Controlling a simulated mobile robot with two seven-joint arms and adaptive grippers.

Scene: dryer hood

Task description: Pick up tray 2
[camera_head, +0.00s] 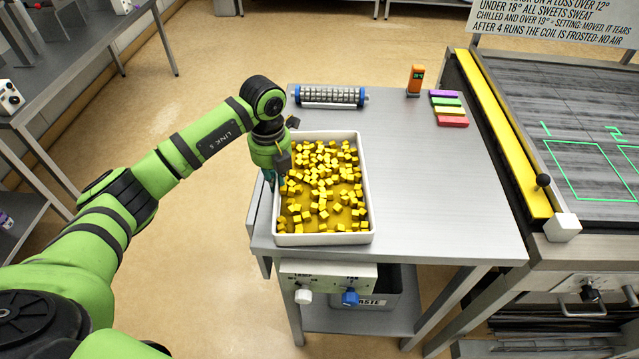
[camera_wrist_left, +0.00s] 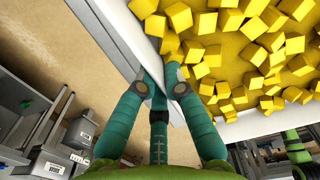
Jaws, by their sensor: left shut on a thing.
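A white rectangular tray (camera_head: 370,200) full of yellow cubes (camera_head: 322,185) is at the left side of the steel table; no number shows on it. I cannot tell whether it rests flat or is slightly raised. My left gripper (camera_head: 272,180) is at the tray's left wall, partly hidden by my wrist. In the left wrist view, the teal fingers (camera_wrist_left: 160,78) are shut on the white tray wall (camera_wrist_left: 147,45), with cubes right beside them. My right gripper is not in view.
The steel table (camera_head: 430,190) is clear right of the tray. A blue-ended roller (camera_head: 330,96), an orange device (camera_head: 415,80) and coloured bars (camera_head: 448,108) stand at the back. The dryer bed (camera_head: 585,130) with green outlines is to the right. Knobs (camera_head: 350,297) are below the front edge.

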